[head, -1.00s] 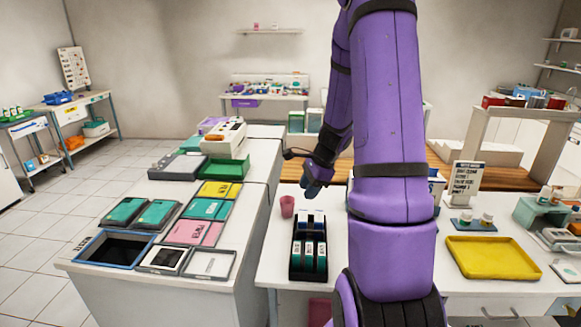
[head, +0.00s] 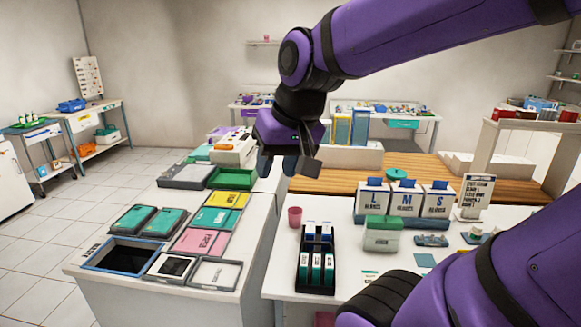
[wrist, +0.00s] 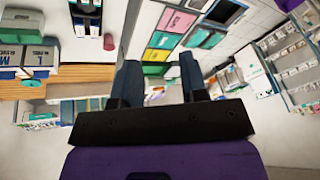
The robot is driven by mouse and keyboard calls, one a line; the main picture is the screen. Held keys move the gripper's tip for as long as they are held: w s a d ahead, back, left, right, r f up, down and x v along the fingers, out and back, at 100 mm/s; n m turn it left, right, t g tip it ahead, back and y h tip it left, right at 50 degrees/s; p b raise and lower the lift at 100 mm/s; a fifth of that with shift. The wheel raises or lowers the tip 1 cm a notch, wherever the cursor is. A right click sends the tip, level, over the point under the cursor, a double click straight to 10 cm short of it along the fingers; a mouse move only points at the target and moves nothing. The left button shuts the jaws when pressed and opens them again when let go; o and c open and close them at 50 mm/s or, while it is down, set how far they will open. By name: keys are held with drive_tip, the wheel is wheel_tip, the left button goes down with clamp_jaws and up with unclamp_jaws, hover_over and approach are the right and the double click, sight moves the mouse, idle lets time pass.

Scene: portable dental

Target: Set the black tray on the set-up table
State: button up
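A black open-topped tray (head: 302,285) holding several small white, green and blue boxes stands on the white table (head: 278,262) in the middle of the head view. A second dark, flat tray with a blue rim (head: 94,262) lies on the left white counter (head: 180,292). I cannot tell from the pictures which surface is the set-up table. My gripper (head: 287,166) is raised above and behind the black tray, well apart from it. In the wrist view its two fingers (wrist: 160,82) stand apart with nothing between them.
A pink cup (head: 295,217) stands just behind the black tray. Glove boxes (head: 404,201) and a green-and-white box (head: 382,236) stand to its right. Coloured trays and flat cases cover much of the left counter. Open floor (head: 45,235) lies at far left.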

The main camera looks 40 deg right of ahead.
drive_tip(key=s+n, duration=0.1)
drive_tip(key=s+a+r+n, duration=0.1)
drive_tip(key=s, duration=0.1)
drive_tip(key=s+n, duration=0.1)
drive_tip(key=s, duration=0.1)
drive_tip(key=shift+a+r+t+h, duration=0.25)
drive_tip(key=shift+t+h, duration=0.05)
drive_tip(key=shift+t, duration=0.1)
